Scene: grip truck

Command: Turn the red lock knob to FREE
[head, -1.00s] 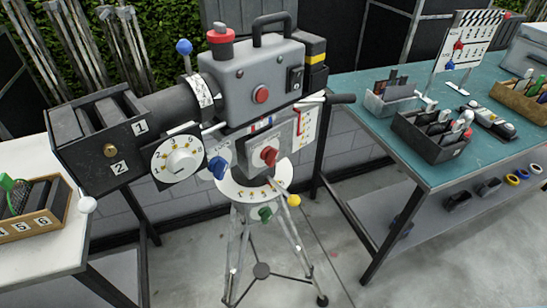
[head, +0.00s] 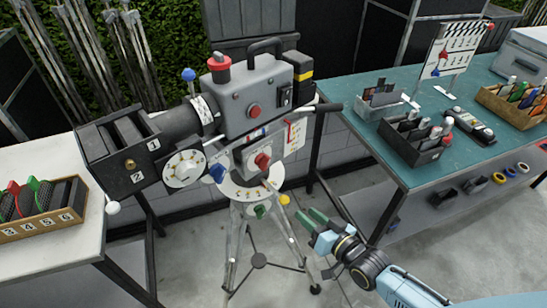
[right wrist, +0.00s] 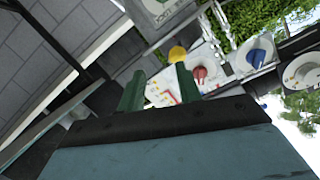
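A red knob (head: 263,160) sits on a grey box low on the camera rig. It also shows in the right wrist view (right wrist: 200,73), on a pale plate. The lettering around it is too small to read, so I cannot tell its setting. My right gripper (head: 310,219) is in front of the tripod, below and to the right of the red knob, apart from it. Its two green fingers are spread and empty, as the right wrist view (right wrist: 159,88) also shows. My left gripper is not in view.
A blue knob (head: 218,172), a white dial (head: 183,169) and a yellow knob (head: 284,199) are close to the red knob. The teal table (head: 410,178) stands at the right, the white table (head: 95,236) at the left.

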